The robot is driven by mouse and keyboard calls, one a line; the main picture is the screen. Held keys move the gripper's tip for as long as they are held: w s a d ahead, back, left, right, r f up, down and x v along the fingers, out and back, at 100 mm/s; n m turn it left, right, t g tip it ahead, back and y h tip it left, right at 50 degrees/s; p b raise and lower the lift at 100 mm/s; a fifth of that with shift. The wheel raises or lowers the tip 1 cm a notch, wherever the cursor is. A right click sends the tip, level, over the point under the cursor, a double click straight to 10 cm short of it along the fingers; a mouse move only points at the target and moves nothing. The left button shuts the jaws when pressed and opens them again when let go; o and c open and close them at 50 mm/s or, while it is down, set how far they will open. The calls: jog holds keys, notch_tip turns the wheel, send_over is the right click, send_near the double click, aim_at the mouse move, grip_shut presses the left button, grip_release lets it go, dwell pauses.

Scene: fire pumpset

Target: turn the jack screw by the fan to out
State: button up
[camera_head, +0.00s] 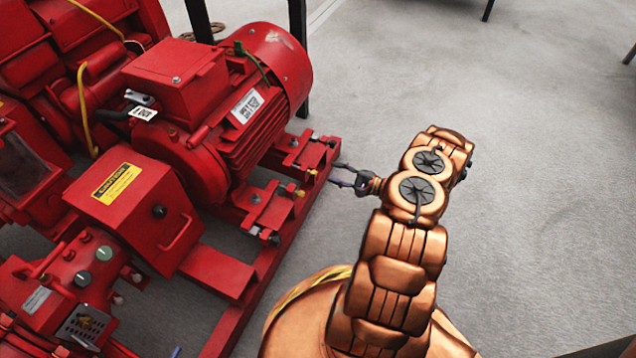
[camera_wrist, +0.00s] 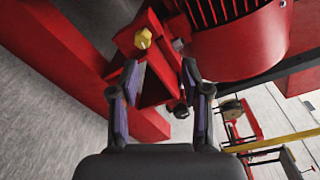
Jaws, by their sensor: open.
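The red motor (camera_head: 245,110) has a round fan cowl (camera_head: 277,62) at its far end. Small screws sit along the red base rail beside it, among them a yellow-headed screw (camera_head: 300,193). In the wrist view a yellow hex head (camera_wrist: 143,38) stands on a red bracket, just beyond the left fingertip. A dark bolt head (camera_wrist: 180,111) shows between the fingers. My gripper (camera_head: 337,174) is open beside the rail, and its fingers (camera_wrist: 160,72) straddle part of the red bracket in the wrist view. I cannot tell whether they touch it, or how far any screw is turned.
The red base rail (camera_head: 262,290) runs along the motor's near side. A red box with a yellow label (camera_head: 118,183) and pump parts stand at the left. Grey floor (camera_head: 500,120) is clear to the right. Dark frame posts (camera_head: 298,45) stand behind the motor.

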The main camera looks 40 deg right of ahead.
aim_at(316, 174)
jog(key=shift+m+y, duration=0.3)
jog(key=shift+m, duration=0.1)
jog(key=shift+w+a+f+b, duration=0.3)
jog(key=shift+w+a+b, duration=0.35)
jog(key=shift+w+a, duration=0.15)
jog(key=shift+w+a+f+b, duration=0.35)
jog(key=shift+w+a+b, duration=0.25)
jog(key=shift+w+a, duration=0.2)
jog(key=shift+w+a+f+b, duration=0.3)
jog(key=shift+w+a+b, duration=0.4)
jog(key=shift+a, duration=0.2)
jog(key=shift+c, duration=0.3)
grip_shut()
